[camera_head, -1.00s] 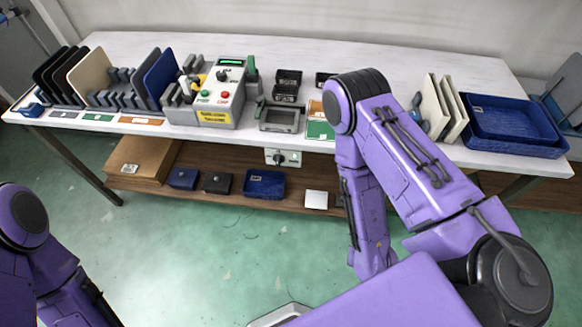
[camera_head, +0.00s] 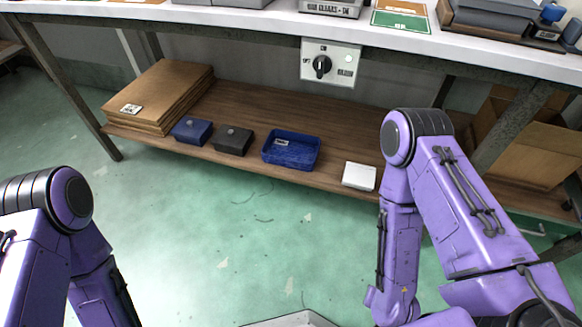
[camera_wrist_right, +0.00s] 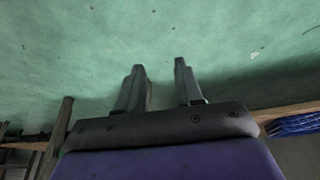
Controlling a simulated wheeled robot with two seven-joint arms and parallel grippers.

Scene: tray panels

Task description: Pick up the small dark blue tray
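The small dark blue tray (camera_head: 291,150) is open-topped and lies flat on the wooden lower shelf under the table. It has a pale label on its inside. My right gripper (camera_wrist_right: 159,68) shows in the right wrist view, with its two fingers apart and nothing between them, over green floor. A blue ribbed surface (camera_wrist_right: 294,123) shows at the right edge of that view; I cannot tell for sure that it is the tray. In the head view, both arms are in front of the shelf, and both grippers are out of frame.
On the lower shelf (camera_head: 260,110) are brown boards (camera_head: 165,90), a blue box (camera_head: 192,130) and a black box (camera_head: 233,140) left of the tray. A white box (camera_head: 359,176) is to its right. A switch box (camera_head: 331,62) hangs above.

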